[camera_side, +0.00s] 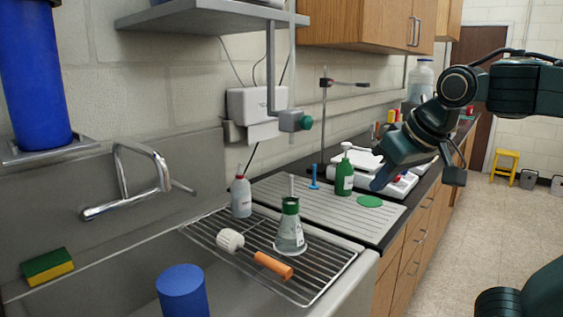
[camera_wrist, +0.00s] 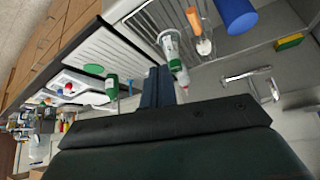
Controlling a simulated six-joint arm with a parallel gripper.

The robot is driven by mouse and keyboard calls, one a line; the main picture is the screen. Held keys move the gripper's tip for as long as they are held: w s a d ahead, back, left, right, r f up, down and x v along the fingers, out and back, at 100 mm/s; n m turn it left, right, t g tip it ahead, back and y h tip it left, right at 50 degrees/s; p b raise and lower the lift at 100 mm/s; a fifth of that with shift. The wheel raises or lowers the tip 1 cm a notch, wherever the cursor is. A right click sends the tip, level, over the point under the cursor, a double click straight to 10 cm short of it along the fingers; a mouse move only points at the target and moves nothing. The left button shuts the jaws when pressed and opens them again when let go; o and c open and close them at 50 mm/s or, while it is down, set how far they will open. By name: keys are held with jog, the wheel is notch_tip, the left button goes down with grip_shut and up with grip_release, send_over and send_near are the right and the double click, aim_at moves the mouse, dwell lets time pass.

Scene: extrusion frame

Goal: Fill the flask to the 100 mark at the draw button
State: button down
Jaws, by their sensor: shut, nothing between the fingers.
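The flask (camera_side: 290,236) is a clear conical vessel with a green collar. It stands upright on the wire rack (camera_side: 325,278) over the sink edge; a liquid level inside is too small to tell. In the wrist view the flask (camera_wrist: 171,48) shows beyond my fingertips.
A white bottle (camera_side: 241,197) and a brush with an orange handle (camera_side: 273,265) are close to the flask. A faucet (camera_side: 125,185) is at left; a shelf (camera_side: 210,15) hangs above.

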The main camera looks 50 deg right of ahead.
aim_at(307, 123)
jog(key=w+r+m+h, duration=0.1)
jog(key=w+r+m, duration=0.3)
jog(key=r+m, duration=0.2)
jog(key=w+d+r+m+h, duration=0.1)
jog(key=w+r+m, duration=0.3)
jog(key=r+m, duration=0.3)
jog(key=shift+r+g+h, duration=0.3)
jog(key=shift+r, duration=0.65)
jog(key=shift+w+d+f, duration=0.1)
jog(key=shift+w+f, duration=0.05)
jog(key=shift+w, duration=0.05)
jog(key=w+d+f, duration=0.3)
jog(key=w+f, duration=0.4)
jog(key=w, duration=0.1)
jog(key=shift+w+d+f, duration=0.25)
jog(key=shift+d+f, duration=0.05)
dwell(0.6)
